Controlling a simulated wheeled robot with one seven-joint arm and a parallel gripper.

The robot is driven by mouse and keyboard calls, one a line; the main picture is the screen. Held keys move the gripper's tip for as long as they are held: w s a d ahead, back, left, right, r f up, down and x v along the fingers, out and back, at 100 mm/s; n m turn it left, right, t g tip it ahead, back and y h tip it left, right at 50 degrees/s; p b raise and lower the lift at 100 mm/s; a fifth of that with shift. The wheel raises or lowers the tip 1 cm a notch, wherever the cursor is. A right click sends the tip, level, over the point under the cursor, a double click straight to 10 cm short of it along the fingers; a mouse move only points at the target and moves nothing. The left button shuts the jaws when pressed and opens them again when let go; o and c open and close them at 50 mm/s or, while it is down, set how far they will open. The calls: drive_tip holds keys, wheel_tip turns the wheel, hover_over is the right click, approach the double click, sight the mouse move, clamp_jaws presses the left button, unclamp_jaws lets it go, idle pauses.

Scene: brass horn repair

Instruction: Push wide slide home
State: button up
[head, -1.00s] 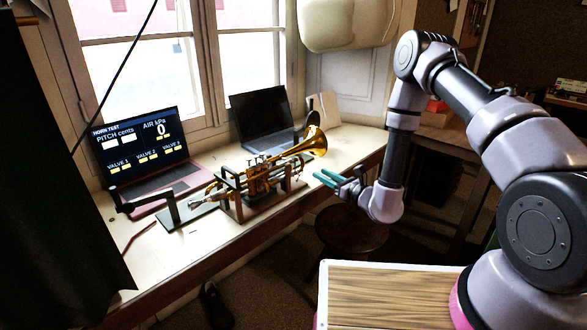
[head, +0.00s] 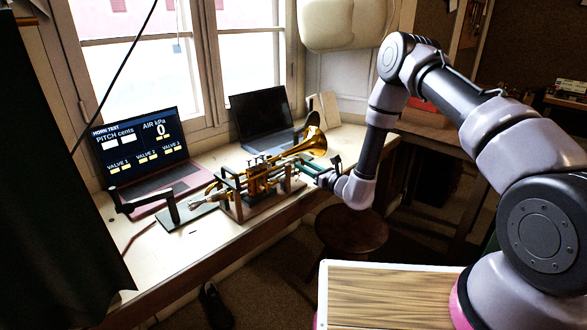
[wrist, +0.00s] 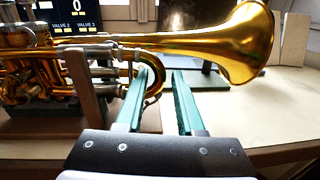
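In the wrist view, the horn (wrist: 195,45) spans the upper left, and the curved end of a slide (wrist: 157,84) shows between my green fingers. I cannot tell whether that is the wide slide or how far out it stands. My gripper (head: 307,169) is just right of the horn, below the bell. In the wrist view, my gripper (wrist: 160,72) is open with a narrow gap. Contact with the slide cannot be told.
A laptop (head: 145,150) with a horn test display reading AIR kPa 0 stands left of the horn. A dark laptop (head: 262,115) stands behind it. A black bracket (head: 172,208) is at the horn's left. The bench (head: 345,145) is clear at right; a round stool (head: 352,232) is below.

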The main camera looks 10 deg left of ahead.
clamp_jaws()
drive_tip(key=shift+n+g+y, duration=0.4)
drive_tip(key=shift+n, duration=0.3)
drive_tip(key=shift+s, duration=0.1)
drive_tip(key=shift+d+f+n+g+y, duration=0.1)
drive_tip(key=shift+n+g+y, duration=0.2)
drive_tip(key=shift+n+g, duration=0.15)
drive_tip(key=shift+s+a, duration=0.3)
drive_tip(key=shift+s, duration=0.1)
idle(0.9)
